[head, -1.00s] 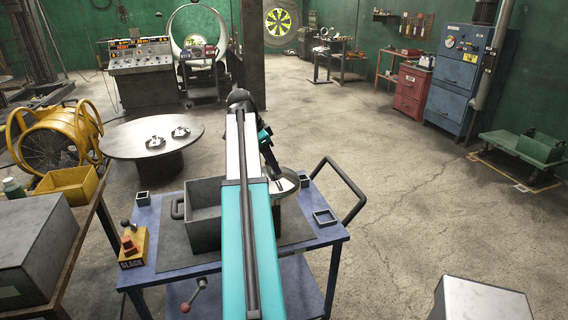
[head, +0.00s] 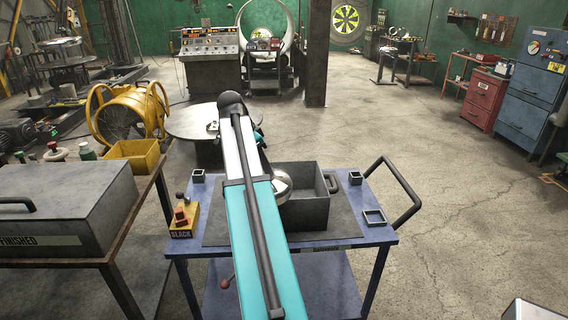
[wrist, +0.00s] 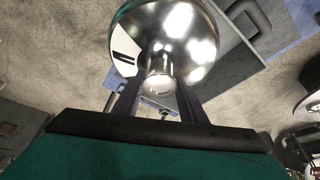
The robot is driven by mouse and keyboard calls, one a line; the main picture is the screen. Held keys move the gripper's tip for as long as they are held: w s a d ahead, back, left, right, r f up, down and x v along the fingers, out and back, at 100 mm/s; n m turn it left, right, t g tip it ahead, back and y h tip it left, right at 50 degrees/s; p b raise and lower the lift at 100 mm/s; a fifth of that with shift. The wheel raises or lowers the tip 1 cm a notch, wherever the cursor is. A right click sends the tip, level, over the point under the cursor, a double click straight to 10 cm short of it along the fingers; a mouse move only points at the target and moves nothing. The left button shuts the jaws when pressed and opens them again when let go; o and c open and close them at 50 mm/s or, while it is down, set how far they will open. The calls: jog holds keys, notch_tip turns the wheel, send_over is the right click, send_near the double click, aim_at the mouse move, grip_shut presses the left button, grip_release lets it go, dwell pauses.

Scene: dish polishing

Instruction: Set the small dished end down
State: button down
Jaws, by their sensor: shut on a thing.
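The small dished end (wrist: 185,50) is a shiny round metal bowl with a short stem, seen close up in the wrist view. My gripper (wrist: 160,97) is shut on the stem, one dark finger on each side. In the head view the dished end (head: 282,184) shows just right of my arm, in front of the left part of a grey open box (head: 308,212) on the blue cart. I cannot tell its height above the cart. My fingers are hidden behind the arm in the head view.
The blue cart (head: 345,238) carries a yellow SLACK block (head: 184,222) and small square frames (head: 374,217). A grey FINISHED box (head: 60,215) stands on the left bench. The round table (head: 188,125) lies beyond the cart, partly behind my arm. Open floor lies to the right.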

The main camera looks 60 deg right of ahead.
jog(key=w+a+f+n+t+b, duration=0.3)
jog(key=w+a, duration=0.4)
jog(key=a, duration=0.6)
jog(key=w+a+f+n+b, duration=0.15)
jog(key=w+a+n, duration=0.4)
jog(key=a, duration=0.75)
jog(key=w+a+f+n+t+y+b, duration=0.1)
jog(key=a+f+n+y, duration=0.1)
jog(key=a+n, duration=0.5)
jog(key=w+a+f+n+t+y+b, duration=0.1)
jog(key=a+n, duration=0.6)
jog(key=a, duration=1.2)
jog(key=shift+w+f+t+y, duration=0.5)
jog(key=shift+f+t, duration=0.2)
jog(key=shift+f, duration=0.4)
jog(key=shift+s, duration=0.2)
